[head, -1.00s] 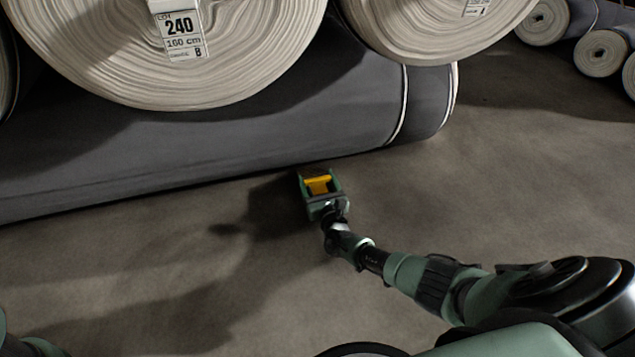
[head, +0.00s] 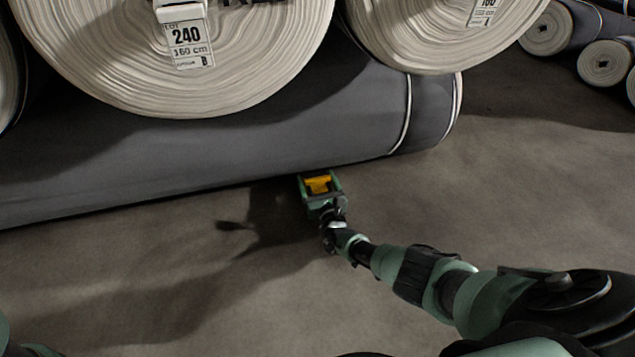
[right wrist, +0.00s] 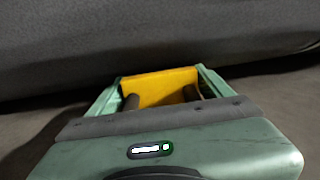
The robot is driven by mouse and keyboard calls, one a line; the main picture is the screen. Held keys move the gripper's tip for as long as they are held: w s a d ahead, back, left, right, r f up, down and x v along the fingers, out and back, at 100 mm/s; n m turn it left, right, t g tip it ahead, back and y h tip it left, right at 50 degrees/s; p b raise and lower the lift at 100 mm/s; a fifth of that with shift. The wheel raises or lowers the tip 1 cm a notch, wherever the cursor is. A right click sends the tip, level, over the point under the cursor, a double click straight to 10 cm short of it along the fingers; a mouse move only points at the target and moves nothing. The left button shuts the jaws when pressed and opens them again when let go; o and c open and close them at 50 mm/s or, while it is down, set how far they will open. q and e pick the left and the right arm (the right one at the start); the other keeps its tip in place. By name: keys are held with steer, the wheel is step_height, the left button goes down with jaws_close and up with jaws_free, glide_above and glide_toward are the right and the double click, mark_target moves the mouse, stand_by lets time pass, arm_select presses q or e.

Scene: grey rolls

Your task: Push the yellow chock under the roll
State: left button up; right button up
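The yellow chock (head: 318,185) sits between the green fingers of my right gripper (head: 318,175), at the foot of the grey roll (head: 250,145). In the right wrist view the chock (right wrist: 160,88) fills the space between the fingers, and the gripper looks shut on it. The dark grey side of the roll (right wrist: 150,38) rises just ahead of the chock. I cannot tell whether the chock touches the roll. The chock's lower front is hidden. My left gripper is not in view.
Large rolls with pale ends (head: 190,85) lie on top of the grey roll, one bearing a "240" label (head: 188,45). Smaller rolls (head: 600,62) lie at the far right. The concrete floor (head: 510,190) around my right arm is clear.

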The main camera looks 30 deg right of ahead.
steer(key=shift+o, duration=1)
steer(key=shift+f, duration=0.1)
